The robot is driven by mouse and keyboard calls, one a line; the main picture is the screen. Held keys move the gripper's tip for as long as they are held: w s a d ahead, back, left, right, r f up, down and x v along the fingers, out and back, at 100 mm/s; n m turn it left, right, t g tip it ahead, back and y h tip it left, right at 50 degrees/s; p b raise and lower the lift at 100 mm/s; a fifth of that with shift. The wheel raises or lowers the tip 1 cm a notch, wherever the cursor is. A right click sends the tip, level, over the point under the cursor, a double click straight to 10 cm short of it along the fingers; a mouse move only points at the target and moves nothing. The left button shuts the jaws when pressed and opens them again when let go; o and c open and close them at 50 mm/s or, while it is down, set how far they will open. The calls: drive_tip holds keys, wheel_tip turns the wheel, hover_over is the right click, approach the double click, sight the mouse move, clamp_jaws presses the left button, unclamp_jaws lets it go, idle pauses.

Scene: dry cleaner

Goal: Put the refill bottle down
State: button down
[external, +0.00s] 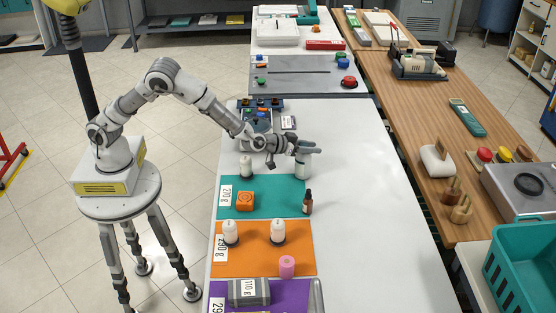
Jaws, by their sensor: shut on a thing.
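My gripper (305,149) is shut on a pale bottle (303,168), which I take to be the refill bottle. The bottle is upright below the fingers, at the far right corner of the teal mat (275,198). I cannot tell whether its base touches the surface or hangs just above it. The fingers hide its top. A similar white bottle (246,167) stands at the mat's far left corner. An orange block (245,201) and a brown dropper bottle (308,203) are nearer the front of the teal mat.
Two white bottles (278,232) and a pink cylinder (287,266) stand on the orange mat (255,262). A grey block (249,292) sits on the purple mat in front. A device with coloured parts (258,122) is behind. The white table (365,210) is clear to the right.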

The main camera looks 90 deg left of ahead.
drive_tip(key=shift+f, duration=0.15)
drive_tip(key=c, duration=0.5)
unclamp_jaws()
drive_tip(key=shift+c, duration=0.2)
drive_tip(key=shift+r, duration=0.25)
drive_tip(key=p+v, duration=0.1)
drive_tip(key=v, duration=1.1)
